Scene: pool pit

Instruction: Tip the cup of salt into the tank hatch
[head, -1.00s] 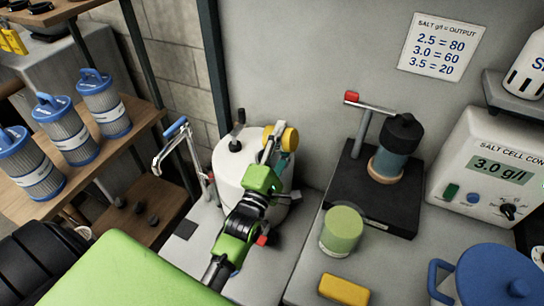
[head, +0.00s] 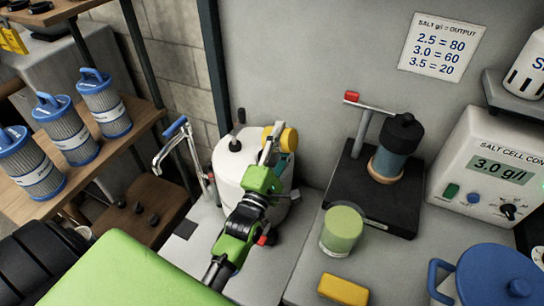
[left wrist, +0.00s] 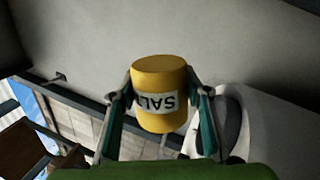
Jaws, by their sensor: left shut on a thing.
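The cup of salt (head: 289,139) is yellow with a white label. My left gripper (head: 277,147) is shut on it above the white round tank (head: 228,168). In the left wrist view the cup (left wrist: 160,72) sits between both fingers, its SALT label upside down in the picture. In the head view the cup looks tilted on its side. The tank has a black knob (head: 236,146) on its top. The gripper and cup cover part of the tank top, and I cannot make out the hatch opening. No salt is seen falling. My right gripper is not in view.
A blue pot (head: 497,275) is at lower right. Blue-capped filters (head: 104,105) stand on a left shelf.

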